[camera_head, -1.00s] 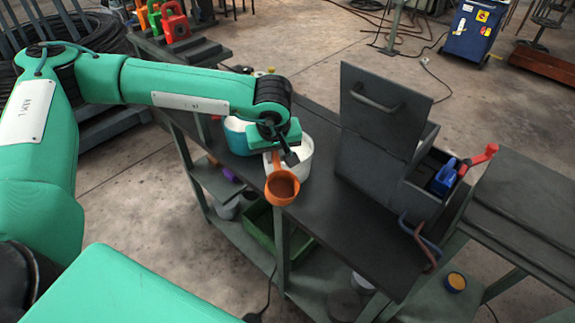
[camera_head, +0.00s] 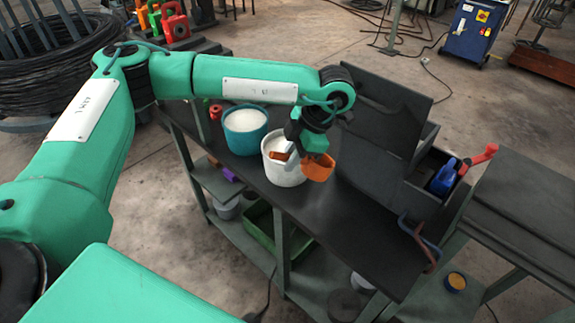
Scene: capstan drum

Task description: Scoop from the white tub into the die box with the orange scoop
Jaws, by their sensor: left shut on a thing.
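My left gripper (camera_head: 306,146) is shut on the orange scoop (camera_head: 318,168). The scoop's bowl shows at the right of the white tub (camera_head: 284,175), overlapping its rim in the picture. An orange piece, likely the handle end, shows left of the gripper, over the tub's mouth. I cannot see into the bowl or tell whether it touches the tub. The white tub stands on the dark bench top. The dark grey die box (camera_head: 378,164) stands to the right with its lid (camera_head: 395,108) raised. My right gripper is out of view.
A teal tub (camera_head: 245,140) of white material stands left of the white tub. A bin with a blue item (camera_head: 443,178) and a red-handled tool sits right of the die box. The bench's front strip (camera_head: 345,235) is clear.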

